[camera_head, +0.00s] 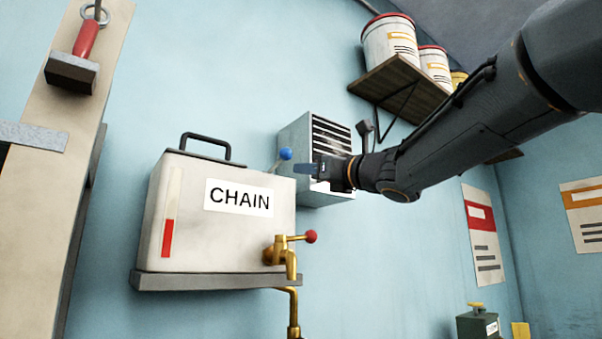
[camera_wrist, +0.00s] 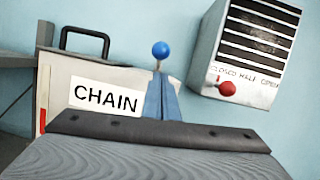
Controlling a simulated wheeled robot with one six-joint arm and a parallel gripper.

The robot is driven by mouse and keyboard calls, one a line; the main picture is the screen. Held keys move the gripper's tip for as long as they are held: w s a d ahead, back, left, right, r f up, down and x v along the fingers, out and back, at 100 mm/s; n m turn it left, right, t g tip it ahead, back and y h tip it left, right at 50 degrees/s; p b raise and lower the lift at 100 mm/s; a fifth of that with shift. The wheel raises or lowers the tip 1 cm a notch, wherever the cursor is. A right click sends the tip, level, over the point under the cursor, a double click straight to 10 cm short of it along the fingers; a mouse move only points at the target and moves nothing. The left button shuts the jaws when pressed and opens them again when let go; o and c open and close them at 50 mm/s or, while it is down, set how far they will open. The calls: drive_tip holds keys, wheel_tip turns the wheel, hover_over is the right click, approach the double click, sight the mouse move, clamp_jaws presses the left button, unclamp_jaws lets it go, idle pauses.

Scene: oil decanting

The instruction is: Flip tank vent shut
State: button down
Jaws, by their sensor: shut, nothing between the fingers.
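The white tank labelled CHAIN (camera_head: 185,215) sits on a wall shelf; it also shows in the wrist view (camera_wrist: 66,84). Its vent lever has a blue ball knob (camera_head: 286,154) on a thin grey rod rising at the tank's top right edge. The ball (camera_wrist: 161,49) shows just beyond my fingertips in the wrist view. My gripper (camera_head: 297,169) is shut and empty, just right of the knob and slightly lower. Its blue fingers (camera_wrist: 160,85) hide the rod's lower part. I cannot tell whether they touch the lever.
A grey louvred wall box (camera_head: 300,140) stands right behind the gripper; the wrist view shows its red knob (camera_wrist: 227,89). A brass tap (camera_head: 280,250) juts from the tank's front. The black handle (camera_head: 205,137) rises from its top. A shelf (camera_head: 393,86) with cans is above my arm.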

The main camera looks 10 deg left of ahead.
drive_tip(key=r+b+v, duration=0.1)
drive_tip(key=b+v, duration=0.2)
drive_tip(key=v, duration=0.7)
drive_tip(key=shift+d, duration=0.1)
